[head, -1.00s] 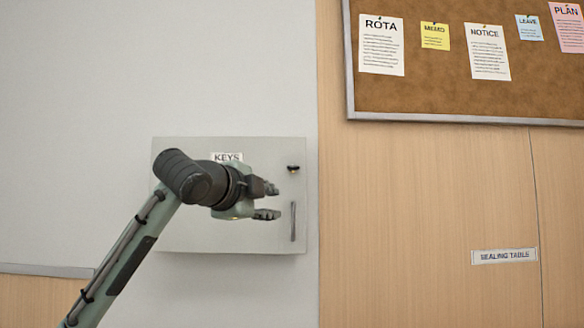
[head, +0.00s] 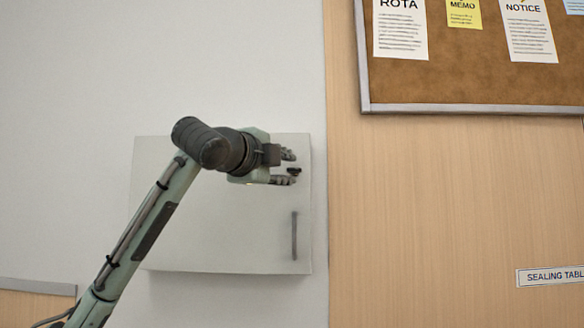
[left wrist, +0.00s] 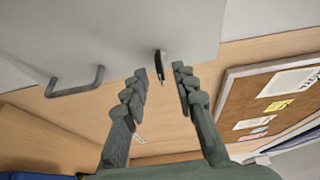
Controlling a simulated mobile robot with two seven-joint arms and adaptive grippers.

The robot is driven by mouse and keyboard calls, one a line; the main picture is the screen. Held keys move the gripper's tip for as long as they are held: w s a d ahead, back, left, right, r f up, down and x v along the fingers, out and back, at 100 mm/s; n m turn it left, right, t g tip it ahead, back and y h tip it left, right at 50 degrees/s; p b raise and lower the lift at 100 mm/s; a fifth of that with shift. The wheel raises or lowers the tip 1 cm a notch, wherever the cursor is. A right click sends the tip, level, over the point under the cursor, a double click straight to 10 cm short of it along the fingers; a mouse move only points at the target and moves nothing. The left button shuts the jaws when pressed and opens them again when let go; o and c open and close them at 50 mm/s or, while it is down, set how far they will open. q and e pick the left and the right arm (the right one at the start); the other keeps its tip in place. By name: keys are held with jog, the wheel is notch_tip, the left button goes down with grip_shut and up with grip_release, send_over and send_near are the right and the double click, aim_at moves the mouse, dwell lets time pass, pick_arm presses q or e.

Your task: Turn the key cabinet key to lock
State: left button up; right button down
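The white key cabinet (head: 220,225) hangs on the wall with its door closed. A dark key (head: 295,171) sits in the lock near the upper right of the door; it also shows in the left wrist view (left wrist: 159,66). My left gripper (head: 288,168) is open, its fingertips one above and one below the key in the head view. In the left wrist view my left gripper (left wrist: 160,80) has its fingers on either side of the key, with gaps showing. The KEYS label is hidden behind my arm. My right gripper is not in view.
A vertical grey handle (head: 294,236) stands out from the door below the key. A cork notice board (head: 470,78) with papers hangs at the upper right. A SEALING TABLE sign (head: 550,276) is on the wood panel at lower right.

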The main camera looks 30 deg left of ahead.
aim_at(294, 171)
pick_arm(q)
jog(key=shift+w+a, duration=0.15)
jog(key=shift+w, duration=1.2)
grip_shut()
